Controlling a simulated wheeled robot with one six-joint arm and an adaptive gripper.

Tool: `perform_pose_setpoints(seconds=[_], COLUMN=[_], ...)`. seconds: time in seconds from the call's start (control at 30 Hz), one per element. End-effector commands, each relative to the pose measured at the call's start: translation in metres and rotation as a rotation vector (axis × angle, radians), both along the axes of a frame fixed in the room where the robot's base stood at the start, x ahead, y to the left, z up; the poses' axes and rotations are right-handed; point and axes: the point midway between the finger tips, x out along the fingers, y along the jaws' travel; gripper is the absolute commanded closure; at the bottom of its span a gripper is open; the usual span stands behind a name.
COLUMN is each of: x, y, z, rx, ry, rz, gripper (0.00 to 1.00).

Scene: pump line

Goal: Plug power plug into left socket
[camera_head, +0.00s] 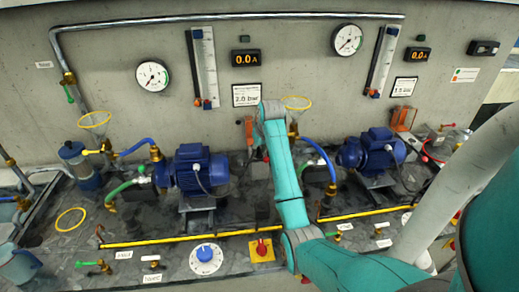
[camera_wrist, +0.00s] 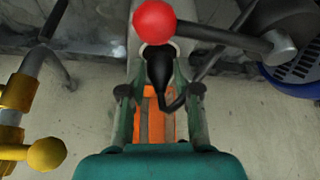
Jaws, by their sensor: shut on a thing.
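In the wrist view my gripper (camera_wrist: 160,88) is shut on the black power plug (camera_wrist: 158,67), whose dark cable bends away to the upper right. An orange part (camera_wrist: 155,105) shows between and behind the fingers. My gripper's jaws and the plug are hidden there behind my wrist. I cannot make out the left socket's face, nor whether the plug touches it.
A red ball knob (camera_wrist: 156,21) on a grey lever sits close to the plug. A yellow valve handle (camera_wrist: 46,155) is at the left of the wrist view. Blue pumps (camera_head: 200,170) (camera_head: 372,150) flank my arm. Another orange fitting (camera_head: 402,118) is on the right.

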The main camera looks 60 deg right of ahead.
Motion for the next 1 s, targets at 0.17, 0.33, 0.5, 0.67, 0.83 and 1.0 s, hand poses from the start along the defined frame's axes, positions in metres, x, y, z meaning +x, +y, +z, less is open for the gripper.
perform_pose_setpoints(seconds=[0.17, 0.33, 0.5, 0.67, 0.83, 1.0], x=[0.0002, 0.0001, 0.0002, 0.0001, 0.0001, 0.0001], y=[-0.0001, -0.0001, 0.0000, 0.0000, 0.0001, -0.0001], z=[-0.0012, -0.0011, -0.0014, -0.0036, -0.0069, -0.0068], rx=[-0.001, -0.001, -0.001, 0.000, 0.000, 0.000], ry=[-0.001, -0.001, -0.001, 0.000, 0.000, 0.000], rz=[0.000, 0.000, 0.000, 0.000, 0.000, 0.000], gripper=[1.00, 1.00, 1.00, 1.00, 1.00, 0.39])
